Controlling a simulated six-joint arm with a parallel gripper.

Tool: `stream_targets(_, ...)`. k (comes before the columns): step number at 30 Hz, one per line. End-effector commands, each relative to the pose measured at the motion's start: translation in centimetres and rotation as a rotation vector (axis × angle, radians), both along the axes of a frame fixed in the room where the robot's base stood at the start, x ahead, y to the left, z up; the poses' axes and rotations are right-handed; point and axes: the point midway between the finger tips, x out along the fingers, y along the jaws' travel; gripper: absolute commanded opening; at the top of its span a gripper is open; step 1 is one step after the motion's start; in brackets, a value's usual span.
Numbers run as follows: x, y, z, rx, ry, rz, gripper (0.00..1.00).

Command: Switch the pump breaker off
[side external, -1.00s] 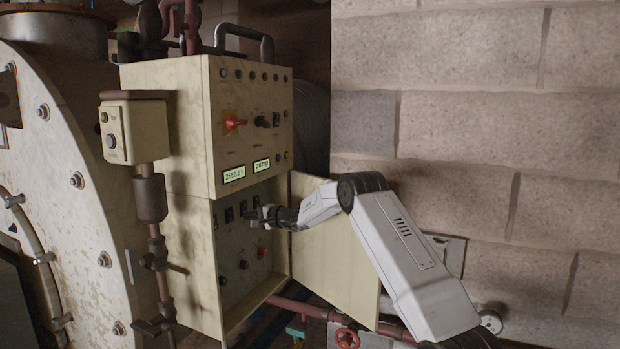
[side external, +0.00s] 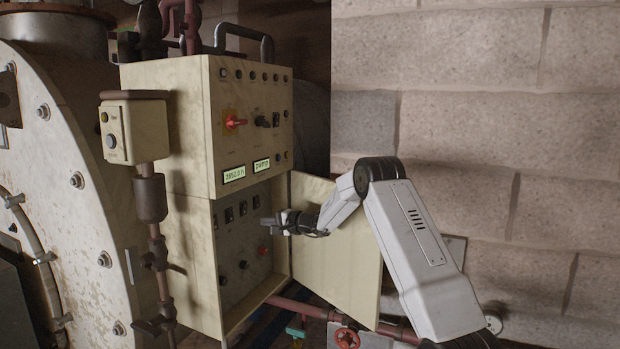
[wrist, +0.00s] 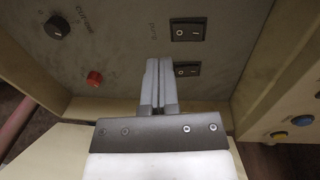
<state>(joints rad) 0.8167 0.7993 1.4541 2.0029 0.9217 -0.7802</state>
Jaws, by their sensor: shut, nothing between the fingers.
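The breakers are black rocker switches in a row inside the open lower cabinet, with one (side external: 229,214) showing clearly in the side view. The wrist view shows two rockers, one (wrist: 187,28) farther up and one (wrist: 187,69) close to my fingertips. In the wrist view my fingertips (wrist: 161,63) lie just left of the nearer rocker; contact is not visible.
The cabinet door (side external: 335,250) stands open right of the panel, close beside my wrist. A red button (wrist: 94,78) and a black knob (wrist: 61,25) share the panel. The upper box has a red rotary switch (side external: 235,122) and a lit display reading "pump" (side external: 261,165).

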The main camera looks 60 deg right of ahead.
Motion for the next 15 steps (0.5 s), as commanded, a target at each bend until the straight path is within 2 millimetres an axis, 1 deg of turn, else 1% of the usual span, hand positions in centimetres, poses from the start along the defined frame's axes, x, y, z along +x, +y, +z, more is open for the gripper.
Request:
stream_targets(1,-0.8,-0.1,0.0,0.001,0.000,-0.003,0.00)
stream_targets(9,-4.6,-0.1,-0.5,0.001,0.000,-0.003,0.00)
stream_targets(15,-6.8,-0.1,-0.8,0.000,0.001,-0.002,0.00)
